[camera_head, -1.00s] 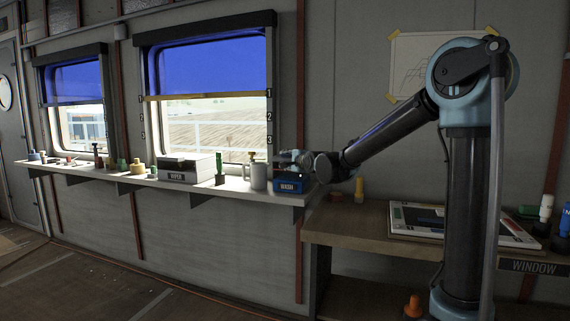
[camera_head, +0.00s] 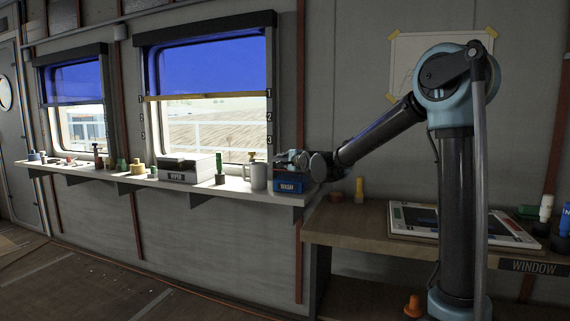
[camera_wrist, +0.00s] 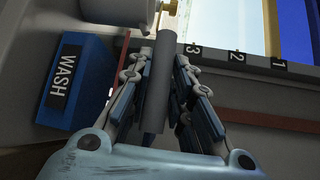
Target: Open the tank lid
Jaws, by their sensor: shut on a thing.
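The blue tank labelled WASH (camera_head: 288,186) stands at the right end of the white shelf. It also shows at the left of the wrist view (camera_wrist: 72,85). My gripper (camera_head: 290,158) is just above the tank in the head view, and hides much of its top. In the wrist view my gripper (camera_wrist: 158,80) has its two fingers closed on either side of a grey round bar (camera_wrist: 157,85). Whether this bar is the lid's handle I cannot tell. The lid itself cannot be made out clearly.
A grey mug-like cylinder (camera_head: 258,176) stands just left of the tank, with a green bottle (camera_head: 219,170) and a grey WIPER box (camera_head: 180,170) further left. The window (camera_head: 205,95) is behind. A wooden bench (camera_head: 370,220) with a board (camera_head: 460,228) is at the right.

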